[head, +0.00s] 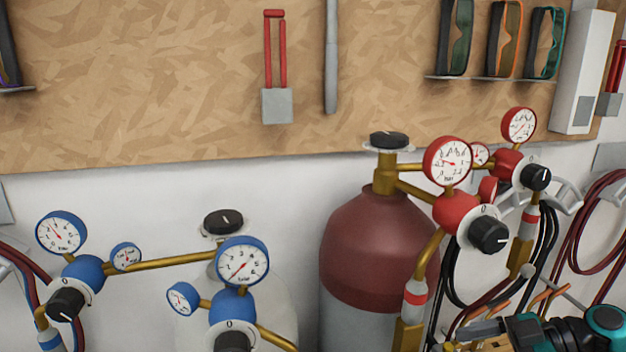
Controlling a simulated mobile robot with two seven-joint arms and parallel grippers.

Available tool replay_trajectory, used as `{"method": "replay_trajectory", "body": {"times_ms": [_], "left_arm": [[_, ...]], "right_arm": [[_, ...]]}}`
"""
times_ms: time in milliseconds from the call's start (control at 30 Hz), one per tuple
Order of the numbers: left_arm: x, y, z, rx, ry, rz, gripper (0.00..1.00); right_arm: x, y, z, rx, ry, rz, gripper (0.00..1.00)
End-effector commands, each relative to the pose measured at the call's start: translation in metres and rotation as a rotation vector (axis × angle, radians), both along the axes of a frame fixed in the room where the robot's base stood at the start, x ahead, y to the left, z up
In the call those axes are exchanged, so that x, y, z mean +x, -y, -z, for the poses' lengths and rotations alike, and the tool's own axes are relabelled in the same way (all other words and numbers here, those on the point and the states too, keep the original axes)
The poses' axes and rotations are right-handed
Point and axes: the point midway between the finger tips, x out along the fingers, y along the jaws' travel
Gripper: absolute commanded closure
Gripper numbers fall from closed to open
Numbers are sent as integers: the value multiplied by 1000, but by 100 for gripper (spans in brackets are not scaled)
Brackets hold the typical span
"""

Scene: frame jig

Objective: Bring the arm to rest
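Neither of my grippers can be made out in the head view. A black and teal part (600,326) shows at the bottom right, cut off by the picture's edge. I cannot tell whether it is a tool or part of something larger. No arm of mine is clearly seen, and nothing is seen held.
A maroon-topped gas cylinder (375,245) stands against the wall, with red regulator gauges (448,161) to its right. Blue regulator gauges (242,261) are at lower left. Red hoses (585,225) hang at right. A wooden board (180,80) above carries tools and glasses (505,38).

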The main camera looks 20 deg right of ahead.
Motion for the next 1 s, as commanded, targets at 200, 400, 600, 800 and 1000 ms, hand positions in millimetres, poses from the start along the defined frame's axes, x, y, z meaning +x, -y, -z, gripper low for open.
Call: {"method": "replay_trajectory", "body": {"times_ms": [200, 400, 600, 800, 1000], "left_arm": [[1, 0, -1, -1, 3, 0, 48], [3, 0, -2, 0, 6, 0, 48], [3, 0, -2, 0, 7, 0, 48], [3, 0, -2, 0, 7, 0, 48], [3, 0, -2, 0, 6, 0, 48]], "right_arm": [[-1, -2, 99, -246, -331, 271, 9], [-12, 0, 161, -471, -406, 515, 9], [-21, -19, 185, -578, -289, 652, 9], [-29, -61, 186, -554, -126, 668, 9], [-44, -115, 177, -457, -1, 609, 9]]}}
